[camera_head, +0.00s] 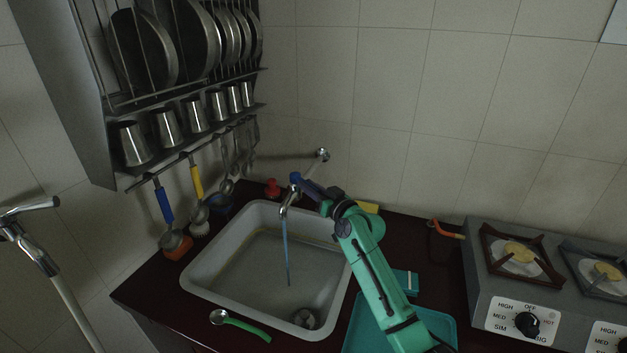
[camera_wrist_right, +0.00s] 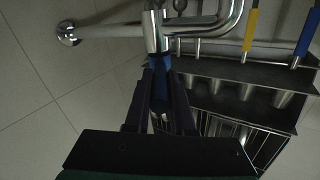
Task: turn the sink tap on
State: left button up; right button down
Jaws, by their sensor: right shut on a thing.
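The chrome tap (camera_head: 287,200) stands over the back of the grey sink (camera_head: 203,262), with its pipe running to a wall fitting. Its blue handle (camera_head: 296,179) is at the top of the spout. My right gripper (camera_head: 306,186) is at this handle. In the right wrist view, the gripper's dark fingers (camera_wrist_right: 162,102) are shut on the blue handle (camera_wrist_right: 160,66). A thin blue stream of water (camera_head: 287,255) runs from the spout down into the sink. My left gripper is out of view.
A metal rack (camera_head: 150,98) with plates, cups and hanging utensils is on the left wall. A green-handled spoon (camera_head: 240,325) lies at the sink's front edge. A teal tray (camera_head: 362,330) lies under my right arm. A stove (camera_head: 480,285) stands at right.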

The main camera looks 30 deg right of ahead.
jog(key=c, duration=0.8)
grip_release()
jog(key=shift+o, duration=0.2)
jog(key=shift+s, duration=0.1)
jog(key=shift+s+d+f, duration=0.1)
jog(key=shift+s+f, duration=0.05)
jog(key=shift+s, duration=0.15)
jog(key=b+v, duration=0.4)
jog(key=v, duration=1)
